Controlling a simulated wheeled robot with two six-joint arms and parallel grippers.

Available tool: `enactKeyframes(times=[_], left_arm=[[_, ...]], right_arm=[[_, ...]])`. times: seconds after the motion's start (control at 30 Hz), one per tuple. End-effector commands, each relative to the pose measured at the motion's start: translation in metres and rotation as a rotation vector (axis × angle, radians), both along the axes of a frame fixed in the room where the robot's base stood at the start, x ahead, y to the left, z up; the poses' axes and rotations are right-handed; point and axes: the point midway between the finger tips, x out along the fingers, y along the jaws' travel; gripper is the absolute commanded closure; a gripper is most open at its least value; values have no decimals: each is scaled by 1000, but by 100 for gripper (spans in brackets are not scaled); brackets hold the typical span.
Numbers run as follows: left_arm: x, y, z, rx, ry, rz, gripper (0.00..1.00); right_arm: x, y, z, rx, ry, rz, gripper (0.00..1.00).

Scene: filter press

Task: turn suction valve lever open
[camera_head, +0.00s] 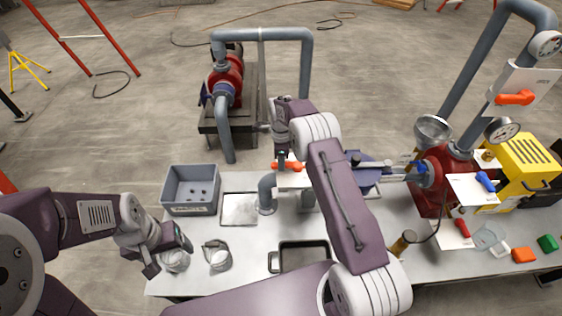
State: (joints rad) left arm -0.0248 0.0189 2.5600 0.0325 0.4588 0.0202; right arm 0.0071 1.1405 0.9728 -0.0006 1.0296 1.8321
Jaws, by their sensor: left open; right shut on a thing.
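An orange valve lever (290,166) lies over a white plate (290,181) on grey pipework at the middle of the bench. My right gripper (281,160) reaches down onto the lever's left end and is shut on it. The fingertips are small and partly hidden by the arm, which also covers the right side of this plate.
Another orange lever (514,98) sits on an upright plate at right.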

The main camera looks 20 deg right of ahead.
Motion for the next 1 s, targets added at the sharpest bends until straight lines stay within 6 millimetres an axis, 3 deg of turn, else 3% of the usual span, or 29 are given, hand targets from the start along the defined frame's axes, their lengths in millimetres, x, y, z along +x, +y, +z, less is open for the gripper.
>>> enactKeyframes(times=[0.03, 0.07, 0.1, 0.13, 0.47, 0.8, 1.0], left_arm=[[0, 0, 0, 0, 0, 0, 25], [0, 0, 0, 0, 0, 0, 25], [0, 0, 0, 0, 0, 0, 25], [0, 0, 0, 0, 0, 0, 25], [0, 0, -1, 0, 0, 0, 25], [0, 0, -10, 0, 0, 0, 25], [0, 0, -10, 0, 0, 0, 25]], right_arm=[[2, -1, 2, 0, -7, -5, 100], [2, -1, 2, 0, -7, -5, 68], [2, -1, 2, 0, -7, -4, 57], [2, -1, 2, 0, -6, -4, 55], [1, 0, 4, 0, -4, -2, 55], [2, -1, 73, 0, -6, -3, 55], [1, -1, 91, 1, -4, -3, 55]])
